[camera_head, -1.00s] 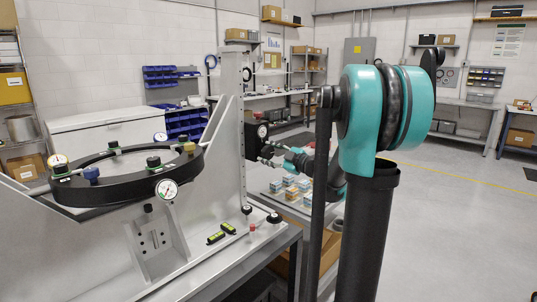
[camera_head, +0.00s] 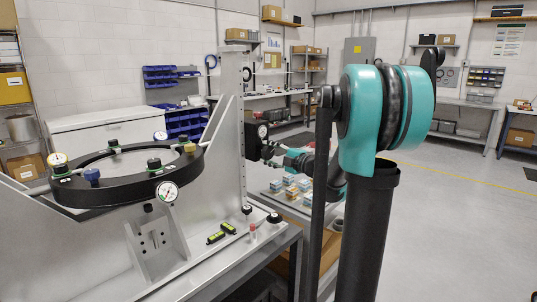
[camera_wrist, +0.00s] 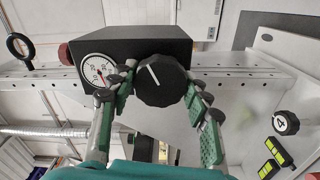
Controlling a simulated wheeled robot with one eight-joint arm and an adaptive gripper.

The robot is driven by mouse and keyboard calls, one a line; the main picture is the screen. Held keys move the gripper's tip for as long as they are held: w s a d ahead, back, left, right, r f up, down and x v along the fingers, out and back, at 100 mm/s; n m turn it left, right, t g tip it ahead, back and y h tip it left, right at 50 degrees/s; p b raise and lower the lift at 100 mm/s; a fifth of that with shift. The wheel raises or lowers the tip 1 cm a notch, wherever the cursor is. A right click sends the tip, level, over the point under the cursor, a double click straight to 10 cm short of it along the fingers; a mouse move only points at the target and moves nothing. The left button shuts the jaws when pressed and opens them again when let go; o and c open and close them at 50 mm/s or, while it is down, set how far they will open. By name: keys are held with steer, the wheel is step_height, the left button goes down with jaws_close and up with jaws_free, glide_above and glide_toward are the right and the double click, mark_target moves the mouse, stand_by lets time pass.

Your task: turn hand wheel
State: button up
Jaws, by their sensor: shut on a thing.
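The hand wheel (camera_wrist: 160,80) is a black, scalloped knob with a white pointer line, on the front of a black box (camera_wrist: 130,45). In the wrist view the line points up and left. A white dial gauge (camera_wrist: 98,72) with a red needle sits on the box, left of the wheel. My gripper (camera_wrist: 163,92) is shut on the wheel, one green-padded finger on each side of its rim. In the head view my gripper (camera_head: 283,158) is at the box beside the upright; the wheel is small and mostly hidden there.
The box is on a perforated grey upright (camera_head: 232,120). A large black ring (camera_head: 125,196) with gauges and clamps stands at left on the grey frame. Below are green levels (camera_head: 221,233) and a knob marked 4 (camera_wrist: 286,122). Small boxes (camera_head: 290,192) lie behind.

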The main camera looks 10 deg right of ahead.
steer(key=o, duration=1.2)
steer(key=shift+c, duration=0.2)
steer(key=shift+s+d, duration=0.1)
steer(key=v, duration=1.1)
steer(key=shift+s+d, duration=0.2)
steer(key=shift+s, duration=0.15)
